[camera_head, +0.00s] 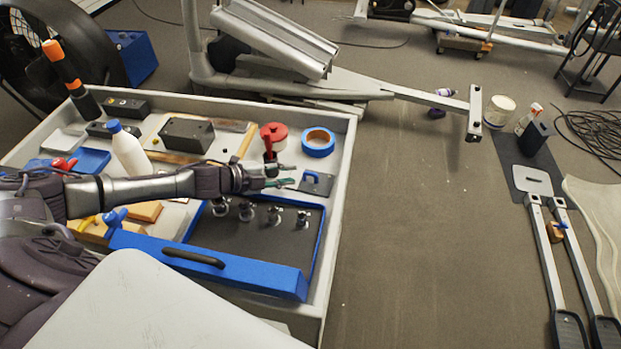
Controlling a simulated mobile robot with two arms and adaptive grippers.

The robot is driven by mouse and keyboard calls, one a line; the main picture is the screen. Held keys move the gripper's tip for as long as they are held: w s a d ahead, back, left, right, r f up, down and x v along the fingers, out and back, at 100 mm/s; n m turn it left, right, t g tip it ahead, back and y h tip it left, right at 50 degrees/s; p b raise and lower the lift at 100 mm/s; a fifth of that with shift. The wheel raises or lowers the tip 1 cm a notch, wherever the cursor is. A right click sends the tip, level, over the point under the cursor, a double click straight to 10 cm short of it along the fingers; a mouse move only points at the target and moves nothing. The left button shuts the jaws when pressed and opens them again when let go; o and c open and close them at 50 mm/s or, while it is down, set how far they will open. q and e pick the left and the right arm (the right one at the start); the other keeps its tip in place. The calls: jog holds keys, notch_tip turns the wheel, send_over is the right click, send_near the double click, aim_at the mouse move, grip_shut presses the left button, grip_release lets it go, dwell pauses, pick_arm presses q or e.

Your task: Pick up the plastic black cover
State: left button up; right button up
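Several black things show, and I cannot tell for sure which is the plastic black cover. One candidate is a black box-shaped piece (187,134) lying on the cart's work top, left of the red spool. A smaller flat black box (127,107) lies farther back on the left. Another upright black piece (534,138) stands on the floor at the right. My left gripper (283,175) reaches across the cart from the left. Its fingers are apart with nothing visible between them, just left of a dark plate with a blue handle (316,182). My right gripper is out of view.
The cart's raised grey rim (345,150) surrounds the tools. A white bottle (128,148), a red spool (273,135), a blue tape roll (318,142) and a blue-edged tray (255,249) crowd it. Gym machine parts lie behind. The floor right of the cart is open.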

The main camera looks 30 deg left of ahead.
aim_at(309, 175)
pick_arm(q)
jog(key=x, duration=0.2)
jog(key=p+x, duration=0.1)
jog(key=x, duration=0.2)
jog(key=shift+d, duration=0.5)
jog(key=shift+s, duration=0.1)
grip_shut()
jog(key=shift+a, duration=0.1)
